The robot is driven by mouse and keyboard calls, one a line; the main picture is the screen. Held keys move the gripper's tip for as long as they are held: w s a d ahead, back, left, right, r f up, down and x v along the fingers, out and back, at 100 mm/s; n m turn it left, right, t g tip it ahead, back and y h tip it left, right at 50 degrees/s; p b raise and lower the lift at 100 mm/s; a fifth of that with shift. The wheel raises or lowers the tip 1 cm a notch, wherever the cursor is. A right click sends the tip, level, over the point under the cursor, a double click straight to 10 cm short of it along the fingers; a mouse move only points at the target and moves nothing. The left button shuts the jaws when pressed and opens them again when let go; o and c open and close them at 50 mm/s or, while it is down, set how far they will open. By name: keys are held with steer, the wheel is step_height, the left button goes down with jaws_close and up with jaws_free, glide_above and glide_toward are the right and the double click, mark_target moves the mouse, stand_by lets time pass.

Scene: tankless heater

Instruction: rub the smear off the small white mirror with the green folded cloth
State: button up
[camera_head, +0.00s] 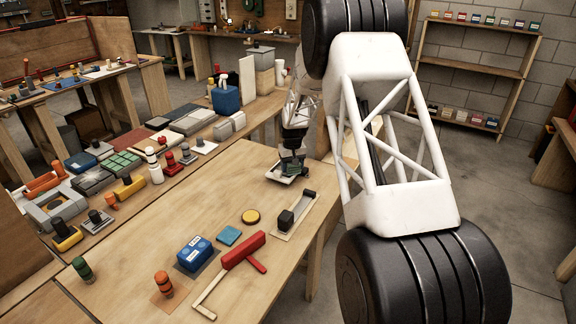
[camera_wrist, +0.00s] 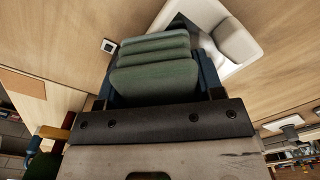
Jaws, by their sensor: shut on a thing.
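My gripper (camera_head: 291,162) is shut on the green folded cloth (camera_wrist: 155,68), which shows as stacked green folds between the fingers in the wrist view. In the head view the gripper points down over the small white mirror (camera_head: 273,174) near the far right edge of the table. The white mirror also shows in the wrist view (camera_wrist: 246,67), partly behind the cloth. Cloth and gripper cover much of its face. I cannot tell whether the cloth touches it, and I see no smear.
A black block on a pale strip (camera_head: 296,214) lies in front of the mirror.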

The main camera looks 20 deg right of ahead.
mark_target(278, 166)
steer(key=shift+s+d, duration=0.1)
steer(key=shift+s, duration=0.05)
steer(key=shift+w+a, duration=0.4)
steer(key=shift+w+a+r, duration=0.15)
steer(key=shift+w+a, duration=0.05)
steer(key=shift+w, duration=0.05)
steer(key=shift+w+a+f, duration=0.25)
steer(key=shift+w+a, duration=0.3)
steer(key=shift+a, duration=0.05)
steer(key=shift+w+a+r, duration=0.15)
steer(key=shift+w+a, duration=0.4)
steer(key=shift+w, duration=0.05)
steer(key=shift+w+a+f, duration=0.2)
steer(key=shift+w+a, duration=0.35)
steer(key=shift+a, duration=0.05)
steer(key=shift+w+a+r, duration=0.2)
steer(key=shift+w+a, duration=0.15)
steer(key=shift+s+d+f, duration=0.2)
steer(key=shift+s+d, duration=0.05)
steer(key=shift+d, duration=0.05)
steer(key=shift+s+d+r, duration=0.1)
steer(key=shift+s+d, duration=2.3)
steer(key=shift+r, duration=4.1)
